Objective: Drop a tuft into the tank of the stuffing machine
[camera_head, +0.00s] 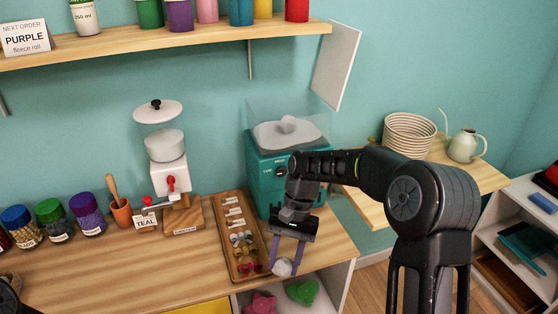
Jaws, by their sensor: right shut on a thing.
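My right gripper (284,265) reaches down over the front edge of the wooden counter. Its two purple-grey fingers are shut on a small whitish tuft (283,268). The teal stuffing machine (262,180) stands behind it at the back of the counter. The machine's clear tank (258,112) is on top, with a pale rounded mound and a knob-like lump showing inside. The tuft is lower than the tank, in front of the machine and apart from it. My right arm hides part of the machine's front. My left gripper does not show.
A wooden tray (229,208) with small parts lies left of the gripper. A white dispenser (167,175), a TEAL card (146,222) and several lidded jars stand further left. A shelf (165,45) hangs above. A white panel (336,64) stands close to the tank's upper right.

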